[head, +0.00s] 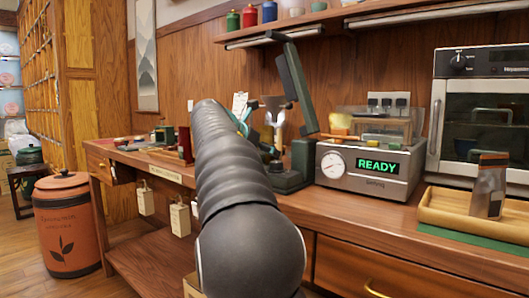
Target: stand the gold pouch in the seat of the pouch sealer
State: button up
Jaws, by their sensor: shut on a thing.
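The pouch sealer seems to be the dark green machine with a tall raised arm (293,82) on the counter, just right of my arm. Its lower part stands beside my arm, and I cannot make out its seat. My dark ribbed arm fills the middle of the head view and reaches away over the counter. I cannot make out the gold pouch for certain. A small white funnel-like thing (275,108) shows between my arm and the raised green arm.
A steel machine (369,172) with a dial and a READY display stands right of the green machine. A wooden tray (466,216) holds a grey-brown packet (489,187). A steel oven (481,118) stands behind it. An orange bin (68,225) is on the floor at left.

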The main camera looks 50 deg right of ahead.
jog(key=shift+a+f, duration=0.1)
jog(key=shift+a, duration=0.05)
jog(key=o, duration=1)
jog(key=shift+c, duration=0.2)
jog(key=v, duration=1)
jog(key=shift+a, duration=0.3)
jog(key=shift+s+a+r, duration=0.1)
jog(key=shift+a+r, duration=0.35)
jog(key=shift+a, duration=0.15)
